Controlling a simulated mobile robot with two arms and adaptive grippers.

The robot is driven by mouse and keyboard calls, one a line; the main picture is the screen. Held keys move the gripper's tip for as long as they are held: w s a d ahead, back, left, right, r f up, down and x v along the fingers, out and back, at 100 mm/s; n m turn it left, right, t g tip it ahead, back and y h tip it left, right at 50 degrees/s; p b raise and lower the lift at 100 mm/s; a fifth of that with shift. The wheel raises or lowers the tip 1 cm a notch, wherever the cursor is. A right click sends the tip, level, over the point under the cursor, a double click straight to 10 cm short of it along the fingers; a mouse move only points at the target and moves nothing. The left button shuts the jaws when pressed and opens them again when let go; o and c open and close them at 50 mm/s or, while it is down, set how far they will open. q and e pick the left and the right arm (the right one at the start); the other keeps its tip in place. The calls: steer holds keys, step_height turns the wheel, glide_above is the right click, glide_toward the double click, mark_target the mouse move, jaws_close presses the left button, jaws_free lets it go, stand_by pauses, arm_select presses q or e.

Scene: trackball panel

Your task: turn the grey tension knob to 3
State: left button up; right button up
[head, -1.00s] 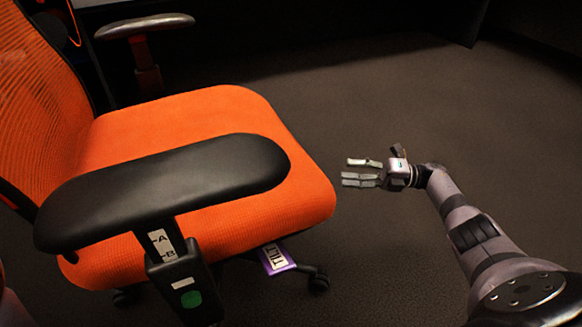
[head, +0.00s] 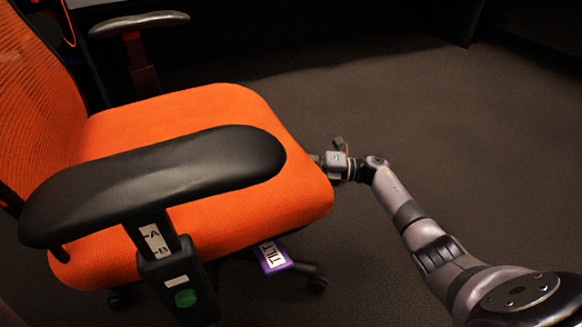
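The grey tension knob does not show in the head view. The orange chair seat (head: 190,115) fills the left and middle. My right gripper (head: 322,159) is at the seat's right edge. Its fingertips are hidden behind or under that edge, so I cannot tell whether they are open, shut or touching anything. My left gripper is not in view.
A black armrest (head: 150,185) lies across the near side of the seat, on a post with A and B marks and a green button (head: 185,298). A purple TILT tag (head: 273,256) hangs below the seat. The far armrest (head: 138,24) is at the back. Open floor (head: 430,130) lies right.

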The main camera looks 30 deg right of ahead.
steer(key=shift+c, duration=0.5)
jaws_close()
